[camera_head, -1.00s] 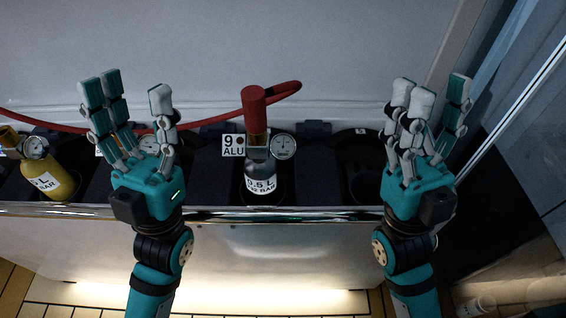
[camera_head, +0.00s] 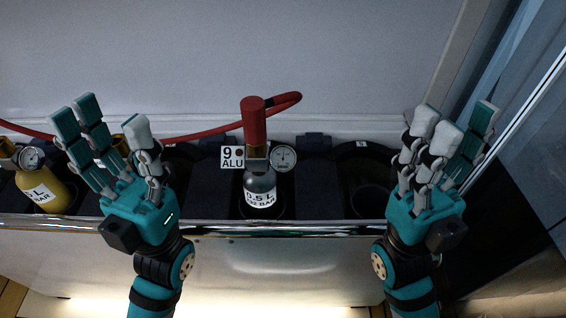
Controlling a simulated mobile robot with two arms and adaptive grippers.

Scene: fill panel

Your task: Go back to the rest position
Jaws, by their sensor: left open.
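My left gripper (camera_head: 118,135) is teal with grey fingers, points up and is open and empty. It hovers over the left part of the fill panel, between a yellow bottle and a grey bottle. My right gripper (camera_head: 448,150) is at the right end of the panel, fingers raised and spread apart, with nothing in it. The grey bottle (camera_head: 260,182), labelled 0.5 L, stands upright in a slot in the middle, apart from both grippers. A red connector (camera_head: 253,122) sits on top of it.
A red hose (camera_head: 200,134) runs along the back wall. The yellow bottle (camera_head: 44,189) stands at the left. An empty slot (camera_head: 370,198) is at the right. A metal edge (camera_head: 290,230) runs along the front.

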